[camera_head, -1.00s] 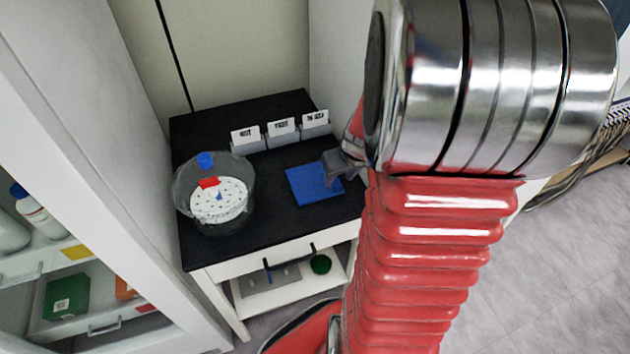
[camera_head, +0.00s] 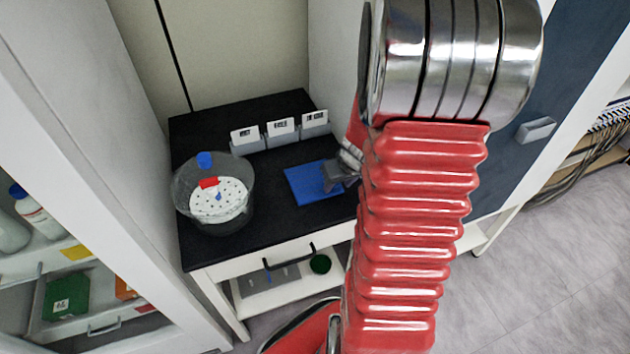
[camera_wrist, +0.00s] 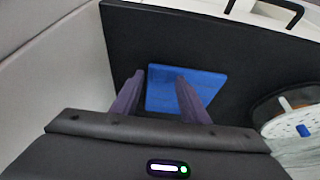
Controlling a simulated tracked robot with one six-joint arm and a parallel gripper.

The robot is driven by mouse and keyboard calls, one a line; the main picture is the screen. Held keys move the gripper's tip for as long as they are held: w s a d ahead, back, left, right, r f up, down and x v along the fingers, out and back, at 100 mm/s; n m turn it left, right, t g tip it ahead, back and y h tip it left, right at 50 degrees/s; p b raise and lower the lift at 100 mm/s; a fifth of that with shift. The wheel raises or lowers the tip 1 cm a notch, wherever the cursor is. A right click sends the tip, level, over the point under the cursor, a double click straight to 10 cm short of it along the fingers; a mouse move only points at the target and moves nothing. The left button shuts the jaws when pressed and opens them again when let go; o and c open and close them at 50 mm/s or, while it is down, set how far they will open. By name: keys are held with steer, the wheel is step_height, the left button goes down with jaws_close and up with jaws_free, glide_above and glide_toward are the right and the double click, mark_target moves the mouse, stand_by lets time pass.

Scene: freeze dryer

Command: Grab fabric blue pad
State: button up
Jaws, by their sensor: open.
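The blue fabric pad (camera_head: 303,184) lies flat on the black tabletop (camera_head: 262,222), right of the middle of the table. My gripper (camera_head: 326,178) is over the pad's right side in the head view. In the wrist view the pad (camera_wrist: 166,92) shows between and beyond the two open fingers (camera_wrist: 157,92). The fingers are apart and nothing is between them. The height of the fingertips above the pad is hard to tell.
A clear round vessel (camera_head: 238,212) with a white perforated disc stands left of the pad. Several grey holders with white cards (camera_head: 280,131) line the back. A wall (camera_head: 335,60) rises behind the table's right side. Bare tabletop surrounds the pad.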

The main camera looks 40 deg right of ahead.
jaws_close()
stand_by(0.6)
step_height(320, 180, up, 10)
stand_by(0.8)
stand_by(0.4)
